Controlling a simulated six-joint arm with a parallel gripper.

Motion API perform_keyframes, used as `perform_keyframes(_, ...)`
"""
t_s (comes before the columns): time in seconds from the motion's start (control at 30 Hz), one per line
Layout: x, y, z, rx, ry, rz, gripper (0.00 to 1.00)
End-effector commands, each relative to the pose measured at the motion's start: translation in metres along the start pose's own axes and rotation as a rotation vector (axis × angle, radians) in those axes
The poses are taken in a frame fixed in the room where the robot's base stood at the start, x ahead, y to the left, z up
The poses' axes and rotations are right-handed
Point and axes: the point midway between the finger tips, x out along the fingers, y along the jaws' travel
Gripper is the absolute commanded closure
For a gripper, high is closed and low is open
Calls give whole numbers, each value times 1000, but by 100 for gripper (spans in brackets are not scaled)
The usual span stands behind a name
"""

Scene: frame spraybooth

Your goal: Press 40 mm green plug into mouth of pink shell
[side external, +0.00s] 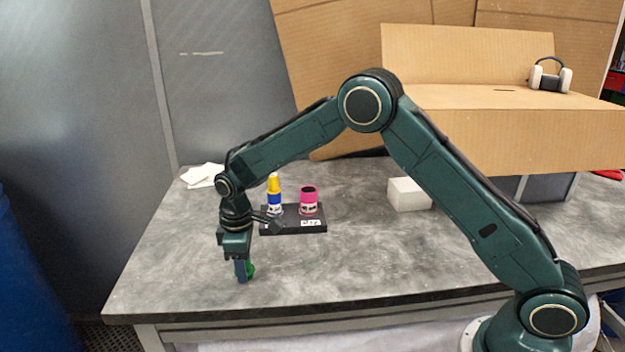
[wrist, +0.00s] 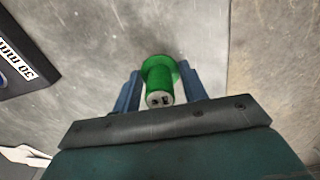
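The green plug (wrist: 160,72) is between the two blue fingers of my gripper (wrist: 160,90) in the wrist view. It has a wide green flange and a narrower body with a pale marked end. In the side view the green plug (side external: 251,270) shows beside the fingers of my gripper (side external: 242,271), low over the front left of the table. The fingers look close against the plug's sides, but firm contact is hard to tell. The pink shell (side external: 309,199) stands upright with its dark open mouth up, on the right of a black base, behind and right of my gripper.
The black base (side external: 318,228) also bears a blue shell (side external: 275,200) with a yellow piece on top. A white block (side external: 409,194) lies farther right. Cardboard (side external: 460,135) stands at the back. The table front (side external: 330,265) is clear.

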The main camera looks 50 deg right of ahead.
Motion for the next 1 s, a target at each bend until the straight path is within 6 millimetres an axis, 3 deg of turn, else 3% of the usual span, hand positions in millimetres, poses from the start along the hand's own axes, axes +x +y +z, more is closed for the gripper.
perform_keyframes(0.1, 0, 0, 0, 0, 0, 0, 81)
perform_keyframes(0.57, -9, 0, -1, 0, 2, 1, 81)
perform_keyframes(0.77, -31, 0, 0, 0, 3, 1, 81)
perform_keyframes(1.0, -76, 0, -1, 0, 4, 2, 81)
